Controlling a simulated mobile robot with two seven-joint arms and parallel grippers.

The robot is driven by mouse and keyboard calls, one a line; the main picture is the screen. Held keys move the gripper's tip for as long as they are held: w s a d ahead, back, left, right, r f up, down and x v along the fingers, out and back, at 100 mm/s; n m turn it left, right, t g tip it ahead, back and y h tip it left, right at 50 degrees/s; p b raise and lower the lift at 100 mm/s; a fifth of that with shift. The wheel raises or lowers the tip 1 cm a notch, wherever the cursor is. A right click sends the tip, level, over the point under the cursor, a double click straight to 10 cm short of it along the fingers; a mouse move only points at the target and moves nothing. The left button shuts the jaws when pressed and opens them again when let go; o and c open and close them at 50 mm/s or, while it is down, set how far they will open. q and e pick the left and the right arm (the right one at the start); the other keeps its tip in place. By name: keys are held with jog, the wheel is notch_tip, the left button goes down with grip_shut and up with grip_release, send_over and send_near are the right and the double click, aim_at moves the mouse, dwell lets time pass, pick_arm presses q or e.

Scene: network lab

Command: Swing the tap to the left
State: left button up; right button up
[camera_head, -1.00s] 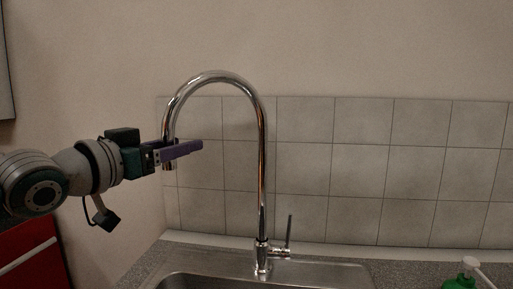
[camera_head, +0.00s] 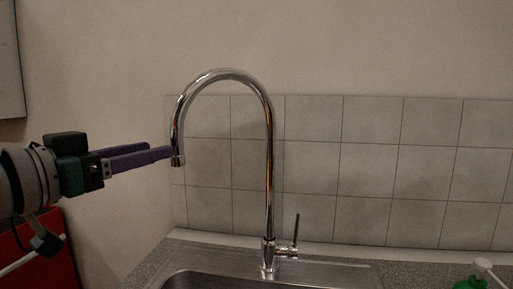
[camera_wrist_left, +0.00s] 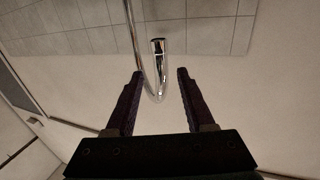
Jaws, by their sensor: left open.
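The chrome tap (camera_head: 270,165) stands upright behind the sink, its arched spout turned to the left with the outlet pointing down. My left gripper (camera_head: 165,154) comes in from the left, its purple fingertips close beside the spout's outlet end. In the left wrist view, the two dark fingers (camera_wrist_left: 158,75) are spread apart, and the tap's spout (camera_wrist_left: 158,70) shows between and beyond their tips. Nothing is held. Whether a finger touches the spout cannot be told. My right gripper is not in view.
The steel sink (camera_head: 200,280) lies below the tap, set in a grey speckled counter (camera_head: 150,265). A tiled wall (camera_head: 365,170) stands behind. A green bottle (camera_head: 470,283) is at the lower right, and a red cabinet front (camera_head: 45,255) at the lower left.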

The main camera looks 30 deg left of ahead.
pick_arm(q)
jog(key=d+f+m, duration=0.2)
jog(key=d, duration=0.1)
jog(key=d+f+m+g+b, duration=0.1)
jog(key=d+f+m, duration=0.1)
jog(key=m, duration=0.1)
jog(key=d+f+m+g+y+b, duration=0.1)
jog(key=d+f+m, duration=0.1)
jog(key=d+m, duration=0.1)
jog(key=shift+w+d+f, duration=0.25)
jog(key=shift+d+f, duration=0.1)
jog(key=shift+f, duration=0.05)
jog(key=c, duration=0.6)
jog(key=d+r+m+y, duration=0.1)
jog(key=s+d+m+y+b, duration=0.1)
jog(key=m+y, duration=0.1)
jog(key=shift+s+d+r+m, duration=0.1)
jog(key=shift+d+r+m, duration=0.2)
jog(key=shift+d+r, duration=0.1)
grip_shut()
notch_tip(320, 180, up, 4)
jog(key=s+m+y, duration=0.1)
jog(key=s+y, duration=0.2)
jog(key=y, duration=0.1)
jog(key=w+a+p, duration=0.2)
jog(key=w+a, duration=0.5)
jog(key=w, duration=0.1)
jog(key=shift+w+a, duration=0.2)
jog(key=shift+a, duration=0.2)
jog(key=shift+r, duration=0.1)
